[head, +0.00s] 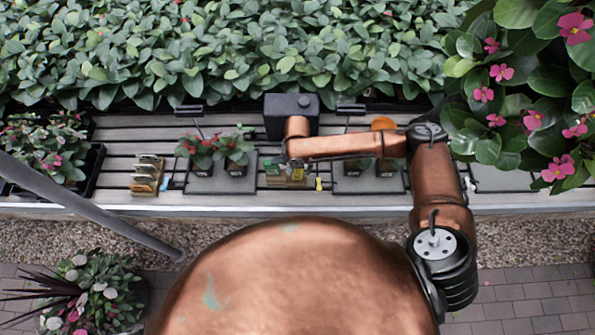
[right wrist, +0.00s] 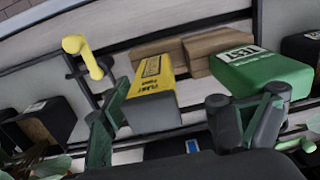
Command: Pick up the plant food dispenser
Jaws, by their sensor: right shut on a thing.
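The plant food dispenser is a small yellow container with a black label reading plant food (right wrist: 153,88). In the head view its yellow part (head: 298,173) shows below my forearm's end on the slatted bench. My right gripper (right wrist: 165,118) has one finger along the dispenser's left side and the other to its right. It is shut on the dispenser, though contact on the right side is hard to make out. In the head view the right gripper's fingers are mostly hidden by the arm. My left gripper is not in view.
A green box (right wrist: 262,72) and wooden blocks (right wrist: 195,50) sit close by. Potted red flowers (head: 202,148) are on a dark tray, and a wooden rack (head: 147,175) is further left. Dense foliage lies behind the bench.

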